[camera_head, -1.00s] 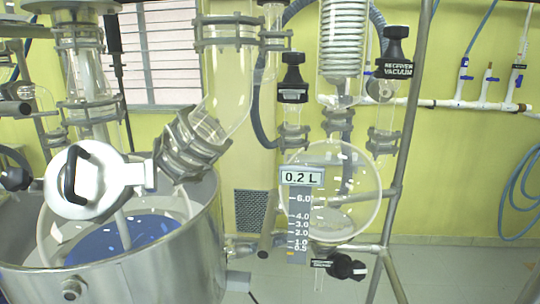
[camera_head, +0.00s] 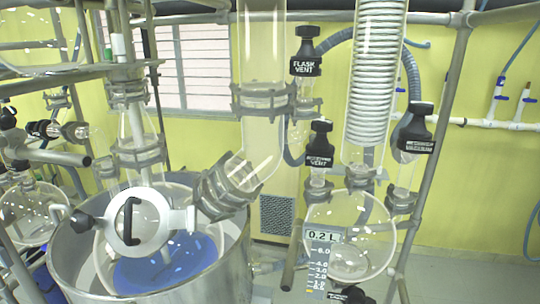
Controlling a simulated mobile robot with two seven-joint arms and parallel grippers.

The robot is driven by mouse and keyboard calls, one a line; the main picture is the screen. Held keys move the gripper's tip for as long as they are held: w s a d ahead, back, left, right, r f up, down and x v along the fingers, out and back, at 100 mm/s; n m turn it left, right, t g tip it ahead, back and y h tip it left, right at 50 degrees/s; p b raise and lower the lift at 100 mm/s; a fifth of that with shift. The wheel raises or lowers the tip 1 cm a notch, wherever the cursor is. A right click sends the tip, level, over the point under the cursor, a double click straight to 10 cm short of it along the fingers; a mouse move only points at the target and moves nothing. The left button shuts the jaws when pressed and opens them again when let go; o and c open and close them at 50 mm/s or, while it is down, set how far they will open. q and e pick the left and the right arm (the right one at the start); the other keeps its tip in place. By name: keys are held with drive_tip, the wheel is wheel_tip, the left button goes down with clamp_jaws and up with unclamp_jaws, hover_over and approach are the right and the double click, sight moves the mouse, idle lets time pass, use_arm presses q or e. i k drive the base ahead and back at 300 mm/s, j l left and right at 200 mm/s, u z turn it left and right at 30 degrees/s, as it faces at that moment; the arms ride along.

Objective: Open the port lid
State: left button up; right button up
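The port lid (camera_head: 163,224) is a round piece with a pale rim and an upright black handle (camera_head: 128,221). It sits low at the left, above the open-topped steel vessel (camera_head: 222,262). A black knob (camera_head: 82,222) is at its left side and a pale bracket (camera_head: 191,217) at its right side. The lid appears to lie closed over its port; the seam is too small to make out. Blue liquid (camera_head: 170,266) shows in the vessel behind and below it. Neither of my grippers is in view.
A clamped glass elbow (camera_head: 225,187) rises close to the lid's right. A glass column (camera_head: 135,135) stands behind it. Metal frame bars (camera_head: 60,78) and glassware crowd the left. A round receiver flask (camera_head: 350,235) with black-capped valves stands at the right.

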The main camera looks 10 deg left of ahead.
sight(140, 220)
drive_tip(key=i+j, duration=0.15)
drive_tip(key=j, duration=0.25)
drive_tip(key=i+j, duration=0.2)
drive_tip(key=j, duration=0.2)
drive_tip(key=i+j, duration=0.15)
drive_tip(key=j, duration=0.25)
drive_tip(key=i+j+z, duration=0.1)
drive_tip(key=j, duration=0.3)
drive_tip(key=i+l, duration=0.05)
